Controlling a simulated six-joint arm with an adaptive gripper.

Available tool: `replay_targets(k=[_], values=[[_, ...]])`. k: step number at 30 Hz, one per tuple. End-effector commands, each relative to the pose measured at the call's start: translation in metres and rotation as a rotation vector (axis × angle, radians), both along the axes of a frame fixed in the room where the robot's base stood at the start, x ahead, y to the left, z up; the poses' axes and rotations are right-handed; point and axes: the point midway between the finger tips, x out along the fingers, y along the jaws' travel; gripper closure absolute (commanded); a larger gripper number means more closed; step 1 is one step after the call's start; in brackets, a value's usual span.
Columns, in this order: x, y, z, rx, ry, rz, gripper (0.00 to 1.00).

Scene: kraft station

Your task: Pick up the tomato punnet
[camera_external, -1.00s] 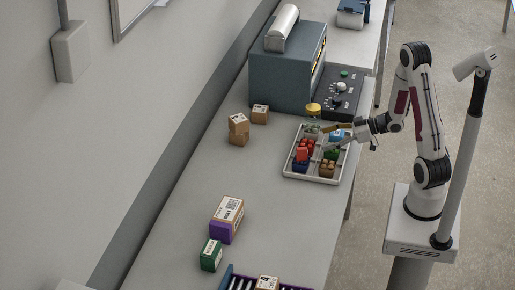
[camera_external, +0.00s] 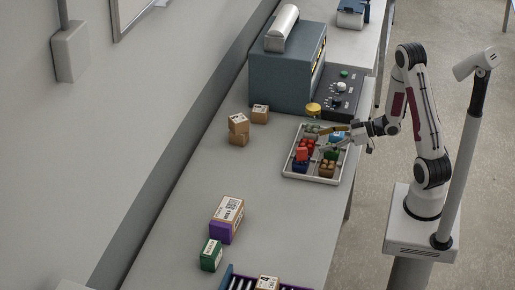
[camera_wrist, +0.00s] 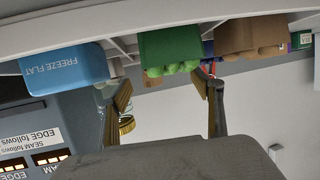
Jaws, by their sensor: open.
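A red punnet with red round items, apparently the tomato punnet (camera_external: 302,154), sits in the white tray (camera_external: 317,180) in the external view. My gripper (camera_external: 331,140) is open over the right side of the tray, right of the red punnet. In the wrist view my gripper (camera_wrist: 163,88) has its fingers spread, with nothing seen held between them. A green carton with round green items (camera_wrist: 170,50) lies beyond the fingers. Only a small bit of red shows behind the right finger, so I cannot tell whether it is the tomato punnet.
A blue "FREEZE FLAT" pack (camera_wrist: 64,67) and a brown carton (camera_wrist: 251,34) stand in the tray. A dark blue item (camera_external: 299,167) is near the red punnet. A blue-grey machine (camera_external: 283,78) stands behind the tray.

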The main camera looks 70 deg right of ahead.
Motion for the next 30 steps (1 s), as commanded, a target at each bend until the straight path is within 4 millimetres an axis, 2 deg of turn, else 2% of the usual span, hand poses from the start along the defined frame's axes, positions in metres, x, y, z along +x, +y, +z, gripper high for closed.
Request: replay_targets(k=[17, 30], values=[[0.007, 0.002, -0.003, 0.0, 0.0, 0.001, 0.34], [0.04, 0.008, -0.015, 0.0, 0.0, 0.004, 0.34]])
